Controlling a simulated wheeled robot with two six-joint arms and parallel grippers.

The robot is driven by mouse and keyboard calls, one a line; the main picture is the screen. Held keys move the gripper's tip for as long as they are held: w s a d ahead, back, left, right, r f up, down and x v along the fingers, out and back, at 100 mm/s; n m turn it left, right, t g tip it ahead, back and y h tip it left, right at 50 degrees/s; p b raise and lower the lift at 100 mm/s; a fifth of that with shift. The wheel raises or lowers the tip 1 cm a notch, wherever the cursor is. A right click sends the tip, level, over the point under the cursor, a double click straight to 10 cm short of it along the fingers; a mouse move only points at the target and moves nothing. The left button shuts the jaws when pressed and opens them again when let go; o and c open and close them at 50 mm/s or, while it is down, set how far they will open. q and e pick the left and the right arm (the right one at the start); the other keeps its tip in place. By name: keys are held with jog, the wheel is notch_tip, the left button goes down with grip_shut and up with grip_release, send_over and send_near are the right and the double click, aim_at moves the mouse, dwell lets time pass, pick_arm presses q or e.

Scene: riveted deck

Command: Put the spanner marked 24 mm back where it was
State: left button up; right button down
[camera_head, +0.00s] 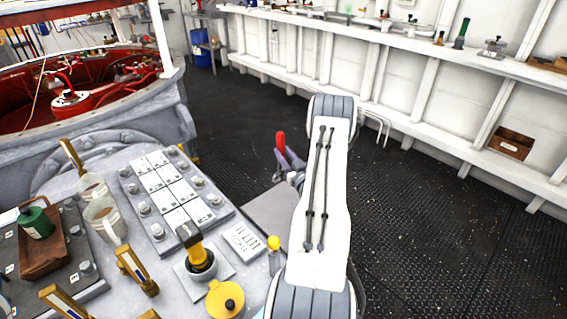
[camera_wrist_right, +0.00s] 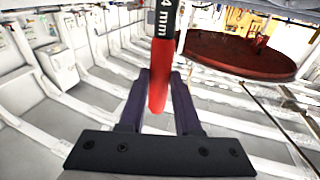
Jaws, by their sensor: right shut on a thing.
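The spanner has a red handle (camera_head: 281,143) that sticks up from my right gripper (camera_head: 289,162) in the head view, beyond the console. In the right wrist view the red grip (camera_wrist_right: 160,88) lies between the two dark fingers of the same gripper (camera_wrist_right: 161,100), which are shut on it. A black band (camera_wrist_right: 164,24) above the red carries white lettering that reads "4 mm"; the start is cut off by the frame edge. The spanner's far end is out of the wrist view. My left gripper is not in view.
A white wall shelf (camera_head: 400,36) bears small items. A brown box (camera_head: 511,143) sits lower right. Dark floor (camera_head: 420,215) is clear.

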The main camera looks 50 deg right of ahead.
notch_tip(320, 180, down, 4)
dwell(0.5)
